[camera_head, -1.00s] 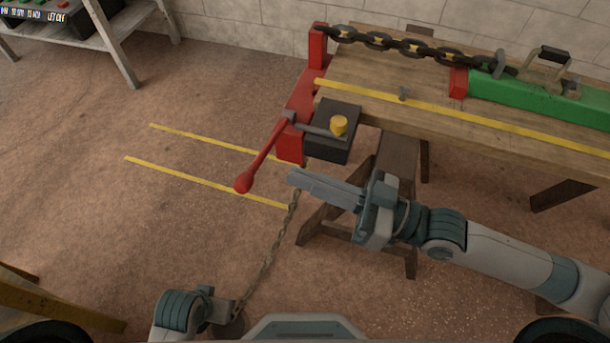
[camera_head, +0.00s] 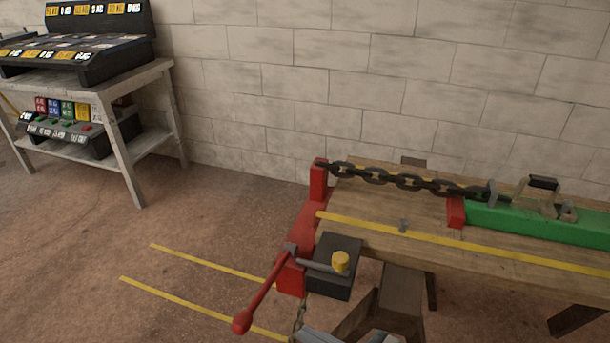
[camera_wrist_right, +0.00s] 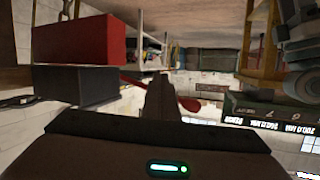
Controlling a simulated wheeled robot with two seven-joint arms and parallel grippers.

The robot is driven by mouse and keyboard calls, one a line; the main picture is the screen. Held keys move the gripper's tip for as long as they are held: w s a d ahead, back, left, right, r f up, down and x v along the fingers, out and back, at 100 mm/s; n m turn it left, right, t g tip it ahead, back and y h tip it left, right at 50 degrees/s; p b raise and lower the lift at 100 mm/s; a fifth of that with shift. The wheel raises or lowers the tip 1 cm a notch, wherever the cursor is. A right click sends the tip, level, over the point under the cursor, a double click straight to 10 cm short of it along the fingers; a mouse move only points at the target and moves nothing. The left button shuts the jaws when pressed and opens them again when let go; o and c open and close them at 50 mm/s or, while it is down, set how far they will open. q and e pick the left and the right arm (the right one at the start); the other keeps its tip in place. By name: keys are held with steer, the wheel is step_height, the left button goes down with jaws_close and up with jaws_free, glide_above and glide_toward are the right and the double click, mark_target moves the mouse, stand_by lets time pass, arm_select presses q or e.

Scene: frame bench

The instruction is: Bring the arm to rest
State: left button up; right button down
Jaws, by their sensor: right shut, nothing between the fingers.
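My right gripper (camera_head: 322,336) shows only in part at the bottom edge of the head view, below the red clamp end of the bench. It is shut and empty, apart from the bench. Most of my right arm is out of the picture. The wooden bench (camera_head: 400,215) carries a dark chain (camera_head: 392,179) that runs from a red post (camera_head: 318,180) to a green beam (camera_head: 540,221). A red lever (camera_head: 262,295) and a black box (camera_head: 334,282) with a yellow knob (camera_head: 341,262) are at its left end. My left gripper is not in view.
In the right wrist view a red block (camera_wrist_right: 85,38) and a black block (camera_wrist_right: 75,86) are close by. A grey table (camera_head: 118,100) with control panels stands at the far left. Yellow floor lines (camera_head: 200,261) cross open floor left of the bench.

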steer(key=s+d+f+m+g+h, duration=0.2)
steer(key=s+d+f+m+h, duration=0.25)
steer(key=d+f+h, duration=0.55)
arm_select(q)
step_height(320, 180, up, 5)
arm_select(e)
steer(key=s+d+f+m+g+h, duration=0.1)
steer(key=s+d+f+m+g, duration=0.25)
steer(key=s+d+f, duration=0.65)
steer(key=w+a+p+x, duration=0.1)
steer(key=p+x, duration=0.4)
steer(key=x, duration=0.6)
arm_select(q)
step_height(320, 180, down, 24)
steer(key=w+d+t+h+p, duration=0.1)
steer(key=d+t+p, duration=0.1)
steer(key=p, duration=0.3)
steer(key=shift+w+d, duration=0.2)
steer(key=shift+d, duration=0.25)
arm_select(e)
steer(key=s+a+f+n+t, duration=0.1)
steer(key=s+f, duration=0.2)
steer(key=f, duration=0.9)
steer(key=shift+t+y, duration=0.3)
steer(key=shift+t, duration=0.05)
steer(key=shift+s, duration=0.1)
steer(key=shift+s, duration=0.1)
